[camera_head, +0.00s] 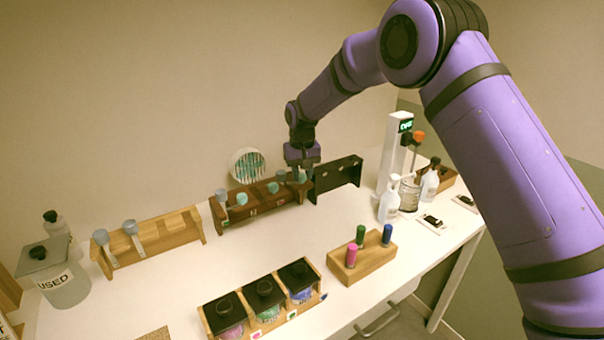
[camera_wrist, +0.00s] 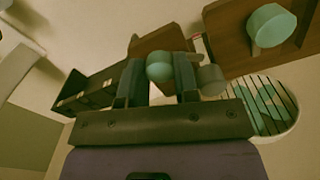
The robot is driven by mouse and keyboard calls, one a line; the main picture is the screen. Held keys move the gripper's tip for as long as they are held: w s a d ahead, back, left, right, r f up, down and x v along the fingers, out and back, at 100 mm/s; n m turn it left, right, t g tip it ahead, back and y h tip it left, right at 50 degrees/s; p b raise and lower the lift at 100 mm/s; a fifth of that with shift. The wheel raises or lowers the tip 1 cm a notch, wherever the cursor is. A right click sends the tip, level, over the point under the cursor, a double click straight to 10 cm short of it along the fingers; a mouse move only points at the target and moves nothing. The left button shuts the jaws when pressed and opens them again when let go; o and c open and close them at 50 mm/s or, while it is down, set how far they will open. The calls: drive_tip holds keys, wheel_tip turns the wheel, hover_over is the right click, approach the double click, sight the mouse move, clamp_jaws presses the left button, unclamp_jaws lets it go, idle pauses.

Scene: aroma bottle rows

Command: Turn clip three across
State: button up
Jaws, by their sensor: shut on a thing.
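A dark brown wooden rack (camera_head: 262,204) stands against the back wall and bears several clips with grey or teal round ends. Grey (camera_head: 221,194) and teal (camera_head: 241,199) ends show at its left, and a teal end (camera_head: 273,187) and a grey end (camera_head: 281,175) further right. My gripper (camera_head: 302,171) is at the rack's right end, shut on a teal-ended clip (camera_wrist: 159,67) that shows between its fingers in the wrist view. A grey end (camera_wrist: 211,80) is close beside the right finger there. The clip numbers are not readable, and the held clip's lower part is hidden.
A black rack (camera_head: 336,181) stands just right, a light wooden rack (camera_head: 150,246) left. A round slatted vent (camera_head: 247,164) is on the wall behind. A block with coloured bottles (camera_head: 362,262) and a jar box (camera_head: 262,303) stand in front, with clear white tabletop between.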

sight(302, 175)
drive_tip(key=n, duration=0.6)
drive_tip(key=shift+n, duration=0.3)
idle(0.4)
drive_tip(key=o, duration=0.9)
drive_tip(key=shift+r, duration=0.15)
wheel_tip(302, 175, up, 11)
drive_tip(key=shift+f, duration=0.2)
